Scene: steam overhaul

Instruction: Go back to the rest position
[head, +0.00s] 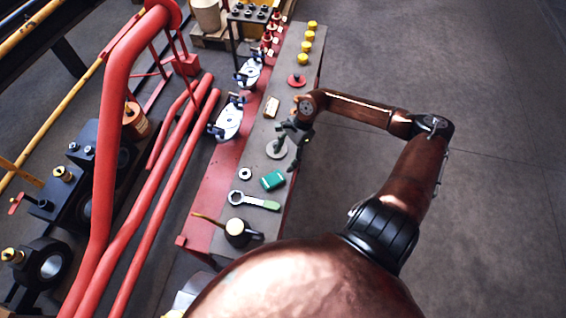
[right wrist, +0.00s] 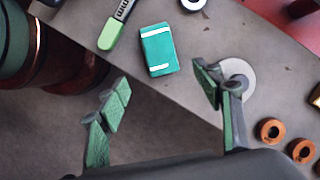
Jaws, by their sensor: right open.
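My right arm reaches in from the lower right of the head view, bent at the elbow. My left gripper is not in view.
On the bench lie a teal box (head: 273,180), a green-handled wrench (head: 254,201), a dark pot (head: 238,233) and yellow caps (head: 308,36). Red pipes (head: 120,120) stand to the left. The floor (head: 500,200) to the right is clear.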

